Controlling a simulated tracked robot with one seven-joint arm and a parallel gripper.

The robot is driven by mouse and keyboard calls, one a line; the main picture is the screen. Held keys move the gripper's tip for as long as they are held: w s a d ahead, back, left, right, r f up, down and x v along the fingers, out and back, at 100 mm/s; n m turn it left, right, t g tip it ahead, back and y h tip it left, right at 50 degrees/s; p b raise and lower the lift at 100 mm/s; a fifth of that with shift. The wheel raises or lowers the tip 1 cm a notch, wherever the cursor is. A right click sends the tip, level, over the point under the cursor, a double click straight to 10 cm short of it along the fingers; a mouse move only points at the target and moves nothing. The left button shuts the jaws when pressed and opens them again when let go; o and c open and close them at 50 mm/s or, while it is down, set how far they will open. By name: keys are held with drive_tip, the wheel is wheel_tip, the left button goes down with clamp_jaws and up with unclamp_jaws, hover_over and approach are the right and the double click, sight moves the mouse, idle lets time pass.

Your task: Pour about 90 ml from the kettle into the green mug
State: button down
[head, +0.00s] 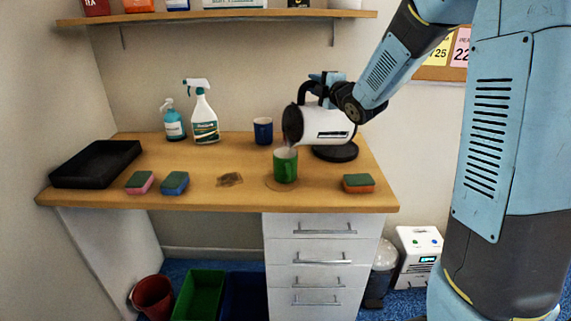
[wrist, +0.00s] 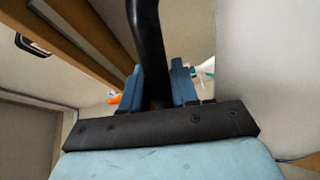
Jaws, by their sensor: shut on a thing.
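The white kettle (head: 323,126) with black trim is tilted to the left, its dark mouth lowered over the green mug (head: 285,168). A thin pale stream seems to show between the kettle's mouth and the mug. My gripper (head: 326,86) is shut on the kettle's black handle. In the wrist view the handle (wrist: 150,40) runs between the blue fingers of my gripper (wrist: 159,85). The level inside the mug cannot be told. The black kettle base (head: 336,153) sits on the desk behind, to the right.
A blue mug (head: 263,130) stands behind the green mug. A sponge (head: 358,183) lies to its right, two more at the left near a black tray (head: 95,163). A brown stain (head: 230,180) marks the desk. A spray bottle (head: 203,115) and pump bottle (head: 173,121) stand at back left.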

drive_tip(key=shift+s+a+r+n+p, duration=0.25)
drive_tip(key=shift+a+r+n+p, duration=0.15)
drive_tip(key=shift+p, duration=0.75)
idle(1.4)
drive_tip(key=shift+f, duration=0.1)
drive_tip(key=w+d+m, duration=0.1)
drive_tip(key=w+d+f+m, duration=0.1)
drive_tip(key=d, duration=0.1)
drive_tip(key=w+d+f+m, duration=0.1)
drive_tip(key=d, duration=0.1)
drive_tip(key=shift+d+f, duration=0.2)
drive_tip(key=shift+d, duration=0.05)
drive_tip(key=shift+w+d+f+m, duration=0.15)
drive_tip(key=shift+w+d+m, duration=0.3)
drive_tip(key=shift+d+m, duration=0.3)
drive_tip(key=shift+d+b, duration=0.1)
drive_tip(key=shift+b, duration=0.25)
idle(1.0)
